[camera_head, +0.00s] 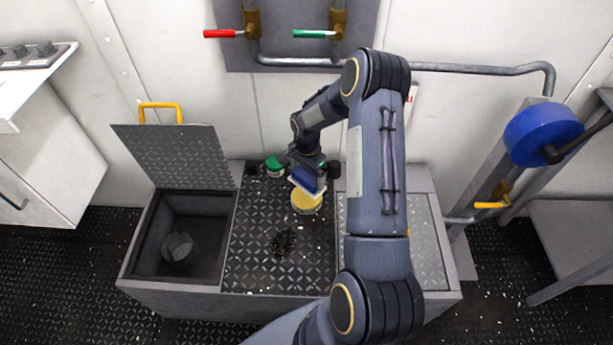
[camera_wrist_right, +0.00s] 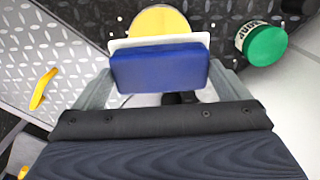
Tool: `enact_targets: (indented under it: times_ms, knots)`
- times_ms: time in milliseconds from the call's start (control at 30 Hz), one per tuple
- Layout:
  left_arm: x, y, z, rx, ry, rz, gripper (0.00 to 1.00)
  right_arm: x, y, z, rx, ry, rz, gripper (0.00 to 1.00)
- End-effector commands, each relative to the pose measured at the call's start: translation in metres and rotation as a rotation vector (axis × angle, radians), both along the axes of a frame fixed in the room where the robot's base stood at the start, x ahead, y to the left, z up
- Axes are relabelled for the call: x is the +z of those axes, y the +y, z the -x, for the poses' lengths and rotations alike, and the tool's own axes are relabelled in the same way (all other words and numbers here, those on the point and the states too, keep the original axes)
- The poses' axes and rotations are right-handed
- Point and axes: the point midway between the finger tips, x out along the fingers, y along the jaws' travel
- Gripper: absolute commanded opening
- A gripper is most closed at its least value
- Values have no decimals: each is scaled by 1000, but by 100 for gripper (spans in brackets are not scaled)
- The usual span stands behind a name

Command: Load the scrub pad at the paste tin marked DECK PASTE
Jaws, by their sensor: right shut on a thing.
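My right gripper (camera_head: 306,170) is shut on the scrub pad, which has a blue block on top (camera_head: 308,181) and a white layer below. In the right wrist view the blue block (camera_wrist_right: 160,68) sits between the fingers, with the white layer (camera_wrist_right: 150,42) along its far edge. A round yellow-topped tin (camera_head: 306,203) stands on the dark bench top, directly by the pad; it also shows behind the pad in the right wrist view (camera_wrist_right: 158,20). The pad partly covers the tin. I cannot tell whether they touch, and no marking on the tin is readable. My left gripper is not in view.
A green-lidded jar (camera_head: 275,166) stands behind and left of the tin, its label partly hidden. A dark patch (camera_head: 283,243) lies on the bench top. At left, an open compartment (camera_head: 140,240) holds a grey bucket (camera_head: 178,249); its lid (camera_head: 177,155) stands raised.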

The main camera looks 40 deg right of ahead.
Motion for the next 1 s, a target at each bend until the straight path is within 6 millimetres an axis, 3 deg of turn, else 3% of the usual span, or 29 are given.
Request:
enact_targets:
  times_ms: [533, 1000]
  knots:
    - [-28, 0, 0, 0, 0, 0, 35, -52, 1, 0, 5, 1, -1, 77]
    - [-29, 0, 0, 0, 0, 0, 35, -56, 1, 0, 6, 0, 0, 77]
